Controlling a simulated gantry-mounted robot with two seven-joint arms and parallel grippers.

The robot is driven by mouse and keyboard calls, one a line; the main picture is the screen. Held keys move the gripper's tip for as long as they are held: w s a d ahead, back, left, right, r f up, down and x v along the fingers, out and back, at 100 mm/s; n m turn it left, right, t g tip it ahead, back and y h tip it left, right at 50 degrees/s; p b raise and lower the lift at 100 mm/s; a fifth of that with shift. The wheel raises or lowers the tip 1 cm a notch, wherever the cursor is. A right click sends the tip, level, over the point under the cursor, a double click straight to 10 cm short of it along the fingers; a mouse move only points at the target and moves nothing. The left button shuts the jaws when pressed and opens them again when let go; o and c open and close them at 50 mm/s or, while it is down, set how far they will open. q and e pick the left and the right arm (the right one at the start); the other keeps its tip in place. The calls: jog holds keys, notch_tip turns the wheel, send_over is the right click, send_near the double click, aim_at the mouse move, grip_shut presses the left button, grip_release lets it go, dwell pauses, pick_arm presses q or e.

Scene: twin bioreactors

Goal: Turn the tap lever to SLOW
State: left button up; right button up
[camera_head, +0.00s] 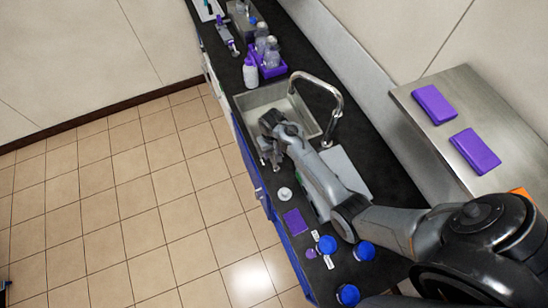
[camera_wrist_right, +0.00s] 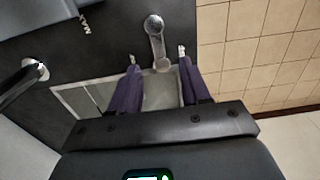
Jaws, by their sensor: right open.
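In the right wrist view, a shiny metal tap lever (camera_wrist_right: 156,44) with a rounded end lies on the dark counter beside the sink. My right gripper (camera_wrist_right: 157,56) is open, with one finger on each side of the lever and visible gaps at both sides. Whether it touches the lever is not clear. In the head view, my right gripper (camera_head: 270,156) points down over the sink's near edge and hides part of that area. The curved tap spout (camera_head: 334,92) rises at the sink's right side. A SLOW mark cannot be read. My left gripper is not in view.
The sink (camera_head: 256,101) is set in the black counter. A grey tray (camera_head: 345,168) lies right of my forearm. Several blue-capped containers (camera_head: 327,244) stand at the near end. Open floor (camera_head: 140,200) is at left.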

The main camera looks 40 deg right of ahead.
aim_at(274, 164)
notch_tip(274, 164, down, 6)
jog(key=shift+d+f+b, duration=0.15)
jog(key=shift+f+b, duration=0.1)
jog(key=shift+b, duration=0.05)
grip_shut()
dwell(0.3)
